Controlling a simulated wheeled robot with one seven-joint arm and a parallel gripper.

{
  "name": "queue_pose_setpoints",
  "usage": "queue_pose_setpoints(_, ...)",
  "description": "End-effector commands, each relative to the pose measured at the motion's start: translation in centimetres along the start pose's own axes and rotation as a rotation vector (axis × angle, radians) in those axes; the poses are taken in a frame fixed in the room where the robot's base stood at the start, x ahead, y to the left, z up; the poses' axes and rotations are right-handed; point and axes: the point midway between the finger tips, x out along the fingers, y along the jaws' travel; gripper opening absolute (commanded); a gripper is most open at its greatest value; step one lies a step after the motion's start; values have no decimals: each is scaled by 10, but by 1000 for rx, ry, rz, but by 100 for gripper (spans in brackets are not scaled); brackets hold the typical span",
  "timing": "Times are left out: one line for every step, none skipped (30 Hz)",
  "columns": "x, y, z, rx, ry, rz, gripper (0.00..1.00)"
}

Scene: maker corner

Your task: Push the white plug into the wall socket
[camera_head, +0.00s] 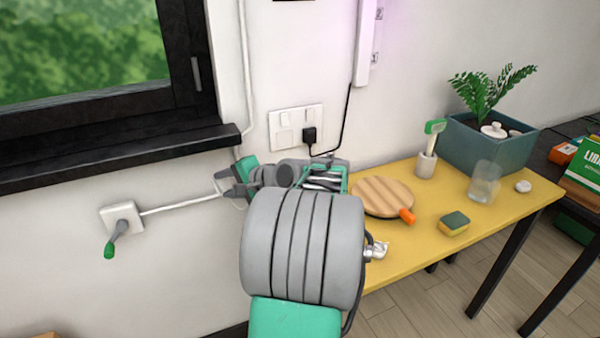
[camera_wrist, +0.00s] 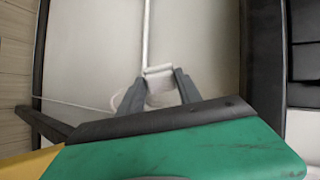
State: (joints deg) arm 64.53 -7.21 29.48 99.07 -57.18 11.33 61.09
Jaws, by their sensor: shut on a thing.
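My gripper (camera_head: 223,183) is shut on the white plug (camera_wrist: 159,90), which sits between the two dark fingertips in the wrist view. In the head view the plug is mostly hidden by the fingers, and a thin pale cord loops below them. The gripper points left, close to the wall. The white wall socket plate (camera_head: 288,119) is on the wall, above and to the right of my gripper. A black plug (camera_head: 309,136) sits at its right side, with a black cord. The plug is apart from this plate.
A white wall box (camera_head: 121,211) with a grey and green lever is at the left, joined to a white conduit (camera_head: 180,204). The dark window sill (camera_head: 110,157) juts out above. A yellow table (camera_head: 490,235) at right holds a round wooden board (camera_head: 382,194), sponge, glass and planter.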

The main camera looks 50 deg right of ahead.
Motion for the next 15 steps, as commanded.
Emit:
queue_pose_setpoints(-9,9,-19,36,82,-66,6)
queue_pose_setpoints(-16,8,-30,53,129,-106,6)
queue_pose_setpoints(-27,8,-44,73,188,-156,6)
queue_pose_setpoints(-35,8,-54,85,229,-190,6)
queue_pose_setpoints(-44,8,-64,95,270,-223,6)
queue_pose_setpoints(-57,8,-76,106,323,-263,6)
queue_pose_setpoints(-67,8,-85,112,359,-291,6)
queue_pose_setpoints(-76,9,-94,117,392,-317,6)
queue_pose_setpoints(-90,10,-103,122,433,-347,6)
queue_pose_setpoints(-99,10,-110,124,459,-367,6)
queue_pose_setpoints(-108,10,-115,127,481,-384,6)
queue_pose_setpoints(-118,11,-122,128,507,-404,6)
queue_pose_setpoints(-125,11,-125,128,523,-416,6)
queue_pose_setpoints(-132,11,-129,129,537,-426,6)
queue_pose_setpoints(-138,11,-132,129,550,-436,6)
